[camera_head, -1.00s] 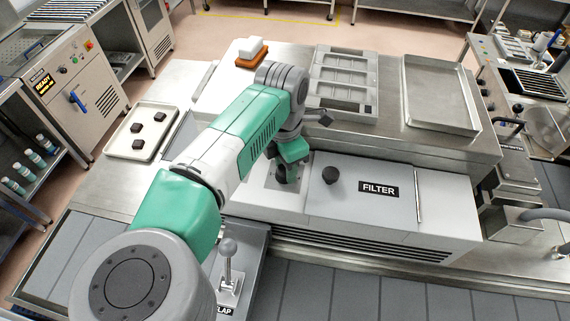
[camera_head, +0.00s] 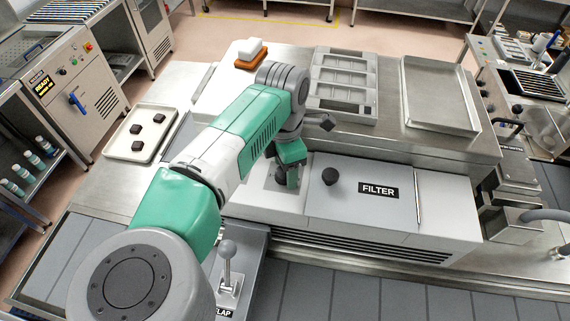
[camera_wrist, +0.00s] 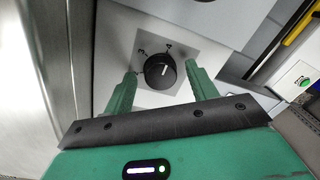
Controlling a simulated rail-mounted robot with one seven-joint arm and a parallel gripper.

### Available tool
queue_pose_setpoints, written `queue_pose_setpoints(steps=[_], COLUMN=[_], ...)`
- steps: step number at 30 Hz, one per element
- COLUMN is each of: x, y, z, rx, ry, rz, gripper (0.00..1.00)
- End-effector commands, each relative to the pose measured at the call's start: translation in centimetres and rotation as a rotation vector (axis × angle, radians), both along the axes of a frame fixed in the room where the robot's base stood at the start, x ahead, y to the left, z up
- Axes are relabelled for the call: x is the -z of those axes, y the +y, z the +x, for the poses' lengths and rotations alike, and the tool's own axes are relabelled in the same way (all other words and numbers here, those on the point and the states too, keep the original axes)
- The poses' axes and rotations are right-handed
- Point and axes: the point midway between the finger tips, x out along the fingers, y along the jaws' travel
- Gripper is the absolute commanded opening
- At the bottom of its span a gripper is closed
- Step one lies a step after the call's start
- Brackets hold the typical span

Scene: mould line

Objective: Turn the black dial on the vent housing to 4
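The black dial (camera_wrist: 154,76) sits on a square grey plate on the light vent housing (camera_wrist: 118,48) in the wrist view. A white pointer line shows on its face, and small marks stand on the plate around its upper side, too small to read surely. My gripper (camera_wrist: 160,68) is open, with one green finger on each side of the dial. I cannot tell whether the fingers touch it. In the head view my gripper (camera_head: 287,179) is low over the housing (camera_head: 262,200), and it hides most of the dial.
To the right is the lid labelled FILTER (camera_head: 378,190) with a black knob (camera_head: 330,176). A lever marked LAP (camera_head: 228,270), its label partly covered, stands in front at left. A tray with dark blocks (camera_head: 112,151) lies at left. A grey mould rack (camera_head: 345,64) stands behind.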

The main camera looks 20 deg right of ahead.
Motion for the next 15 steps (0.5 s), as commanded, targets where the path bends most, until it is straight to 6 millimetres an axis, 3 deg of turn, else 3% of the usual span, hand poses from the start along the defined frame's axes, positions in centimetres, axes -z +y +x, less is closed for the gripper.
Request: queue_pose_setpoints(steps=[8, 15], x=[-0.1, -4.1], y=[0.0, 0.0], z=[0.0, 0.3], rx=[-0.001, -0.001], ry=[-0.001, -0.005], rz=[0.0, 0.001], gripper=[0.58, 0.58])
